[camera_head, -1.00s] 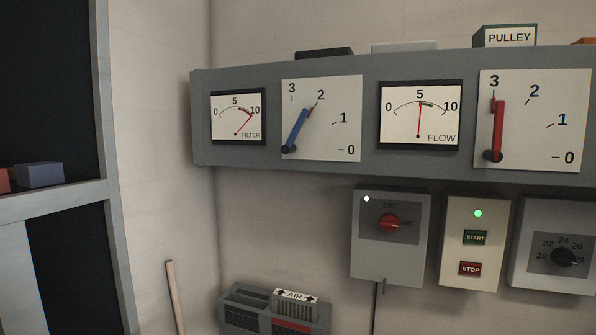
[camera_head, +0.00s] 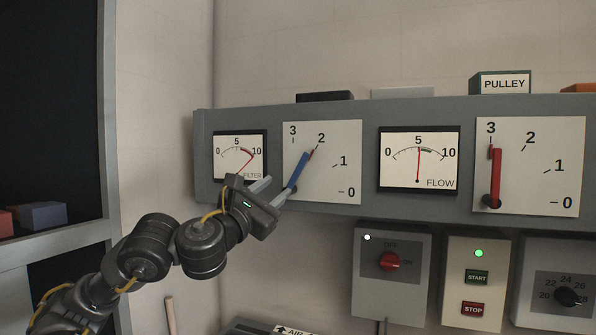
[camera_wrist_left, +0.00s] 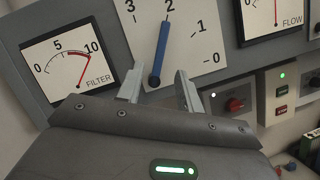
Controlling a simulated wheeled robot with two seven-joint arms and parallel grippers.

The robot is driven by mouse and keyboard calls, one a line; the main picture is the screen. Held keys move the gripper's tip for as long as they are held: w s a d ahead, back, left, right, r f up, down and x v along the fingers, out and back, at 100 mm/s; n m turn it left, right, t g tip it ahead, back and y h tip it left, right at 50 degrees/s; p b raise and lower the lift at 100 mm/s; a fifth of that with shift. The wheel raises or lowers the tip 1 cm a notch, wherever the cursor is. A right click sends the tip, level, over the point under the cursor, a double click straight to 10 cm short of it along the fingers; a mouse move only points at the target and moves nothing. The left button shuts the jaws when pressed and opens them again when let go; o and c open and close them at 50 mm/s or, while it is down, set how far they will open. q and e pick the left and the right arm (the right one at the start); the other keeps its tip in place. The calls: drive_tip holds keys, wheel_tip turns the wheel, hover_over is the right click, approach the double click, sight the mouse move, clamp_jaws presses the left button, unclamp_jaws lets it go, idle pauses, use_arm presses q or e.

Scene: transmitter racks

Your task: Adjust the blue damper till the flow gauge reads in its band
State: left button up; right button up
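In the left wrist view the blue lever (camera_wrist_left: 159,53) hangs ahead of the gap between my fingers. The flow gauge (camera_head: 418,160) has its red needle near 5, just left of the short green band. My left gripper (camera_head: 270,189) is open at the lever's lower end, one finger on either side of its line; I cannot tell if they touch it. My right gripper is not in view.
A red lever (camera_head: 496,173) points to 3 on the right scale plate. The filter gauge (camera_head: 240,155) is behind my left gripper. Below the panel are a red-knob box (camera_head: 391,270), a start/stop box (camera_head: 475,290) and a black-knob box (camera_head: 560,285).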

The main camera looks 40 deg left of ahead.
sight(297, 172)
use_arm(q)
drive_tip(key=p+x, duration=0.2)
drive_tip(key=x, duration=0.9)
drive_tip(key=shift+f, duration=0.15)
clamp_jaws()
